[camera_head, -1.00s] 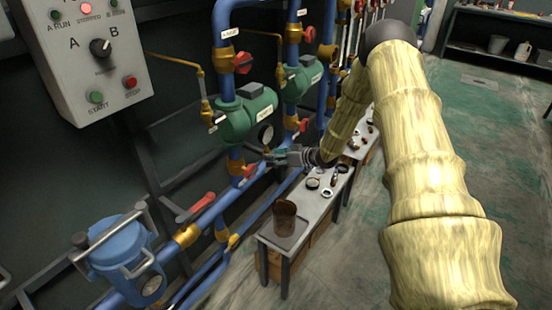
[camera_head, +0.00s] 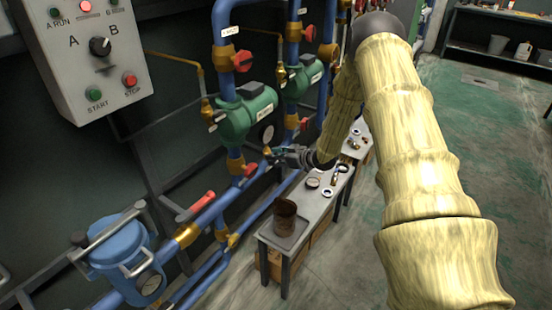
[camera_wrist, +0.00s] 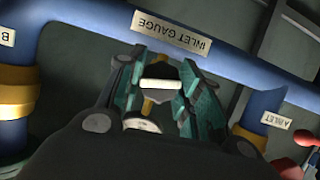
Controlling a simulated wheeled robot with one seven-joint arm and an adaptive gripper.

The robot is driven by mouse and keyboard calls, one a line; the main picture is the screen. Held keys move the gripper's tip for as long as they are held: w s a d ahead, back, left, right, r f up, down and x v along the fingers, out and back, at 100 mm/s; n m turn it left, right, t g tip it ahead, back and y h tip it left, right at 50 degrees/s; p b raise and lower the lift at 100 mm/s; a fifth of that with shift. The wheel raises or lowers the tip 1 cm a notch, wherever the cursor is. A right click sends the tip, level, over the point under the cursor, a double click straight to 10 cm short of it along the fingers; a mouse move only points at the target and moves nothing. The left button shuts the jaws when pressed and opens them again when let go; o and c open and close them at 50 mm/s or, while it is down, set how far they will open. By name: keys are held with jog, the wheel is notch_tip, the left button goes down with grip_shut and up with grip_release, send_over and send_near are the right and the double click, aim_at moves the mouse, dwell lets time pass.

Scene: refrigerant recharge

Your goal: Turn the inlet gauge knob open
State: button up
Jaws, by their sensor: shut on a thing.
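The label "INLET GAUGE" (camera_wrist: 171,31) is on a blue pipe (camera_wrist: 225,62) in the wrist view. Just below it, my gripper (camera_wrist: 160,76) has its teal fingers on both sides of a small knob (camera_wrist: 160,84) with a pale bar and a dark top. The fingers are shut on it, and a brass-coloured part shows beneath. In the head view, my gripper (camera_head: 274,156) is at the blue pipework, just below a round gauge (camera_head: 267,134). The knob is too small and covered to make out there, and its turn angle cannot be told.
A red-handled valve (camera_head: 249,169) is close to the left of my gripper. Green pumps (camera_head: 248,113) are above. A narrow bench (camera_head: 310,205) with a brown can (camera_head: 285,217) and small parts stands below. An "A INLET" label (camera_wrist: 275,120) is at the right.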

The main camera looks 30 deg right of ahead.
jog(key=n, duration=0.1)
jog(key=n+h+b, duration=0.1)
jog(key=shift+a+f+n+t, duration=0.1)
jog(key=shift+f+n+t, duration=0.1)
jog(key=shift+n+t, duration=0.15)
jog(key=shift+f+n+t+h+b, duration=0.1)
jog(key=shift+n+t+h+b, duration=0.45)
jog(key=shift+n+h+b, duration=0.55)
jog(key=n+t+b, duration=0.1)
jog(key=n+b, duration=0.1)
jog(key=shift+n+h+b, duration=0.3)
jog(key=shift+n+h, duration=0.05)
jog(key=shift+h, duration=0.05)
jog(key=shift+s+n+t+h+b, duration=0.1)
jog(key=shift+n+t+h+b, duration=0.3)
jog(key=shift+n+b, duration=0.55)
jog(key=shift+n, duration=0.25)
jog(key=o, duration=1.1)
jog(key=shift+c, duration=0.2)
jog(key=shift+r, duration=0.2)
jog(key=shift+r, duration=0.1)
